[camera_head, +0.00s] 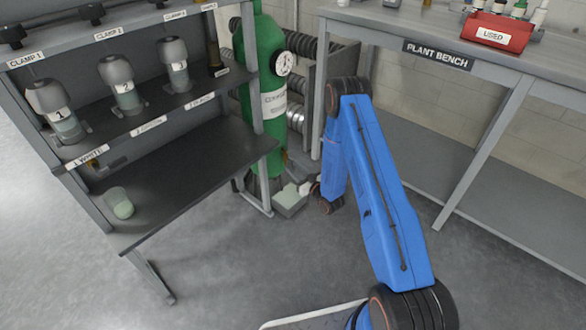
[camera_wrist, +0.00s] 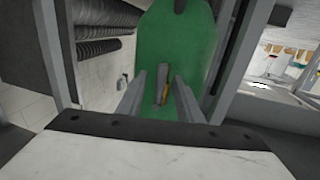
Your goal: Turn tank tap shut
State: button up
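The green tank (camera_head: 265,135) stands upright behind the shelf's right end, with a round white gauge (camera_head: 284,63) near its top. It also fills the middle of the wrist view (camera_wrist: 178,45). A small grey and yellow fitting (camera_wrist: 165,93), which looks like the tap, sits in front of the tank's lower part. My gripper (camera_wrist: 159,79) is open, with one finger on each side of this fitting. I cannot tell whether either finger touches it. In the head view my gripper's end is low by the tank's foot, and its fingers are hard to make out.
A grey shelf (camera_head: 205,165) with numbered bottles and a loose cup (camera_head: 119,203) stands left. The plant bench (camera_head: 400,28) is on the right, with a red bin (camera_head: 496,32) on top. The front floor is clear.

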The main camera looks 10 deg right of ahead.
jog(key=shift+w+a, duration=0.3)
jog(key=shift+w, duration=0.3)
grip_shut()
